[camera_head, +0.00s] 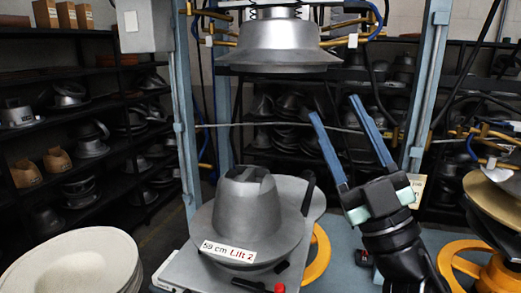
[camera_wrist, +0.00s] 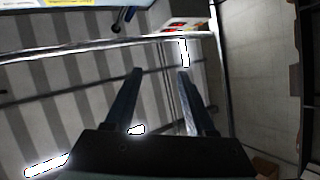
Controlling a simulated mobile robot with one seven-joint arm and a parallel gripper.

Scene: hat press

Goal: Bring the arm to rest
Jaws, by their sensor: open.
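My gripper (camera_head: 333,105) is raised right of centre in the head view, with its two long blue fingers pointing up and slightly left. The fingers are apart with nothing between them. In the wrist view, the gripper (camera_wrist: 160,72) shows both fingers open against the ceiling and a pale metal bar. My arm comes up from the bottom right, in front of the press. No part of the gripper appears to touch anything.
A grey hat mould (camera_head: 247,212) labelled "59 cm Lift 2" sits on the press's lower plate. The upper metal die (camera_head: 277,45) hangs above it. Pale hat shapes (camera_head: 75,262) are stacked at lower left. An orange handwheel (camera_head: 461,262) stands right of my arm. Shelves line the back.

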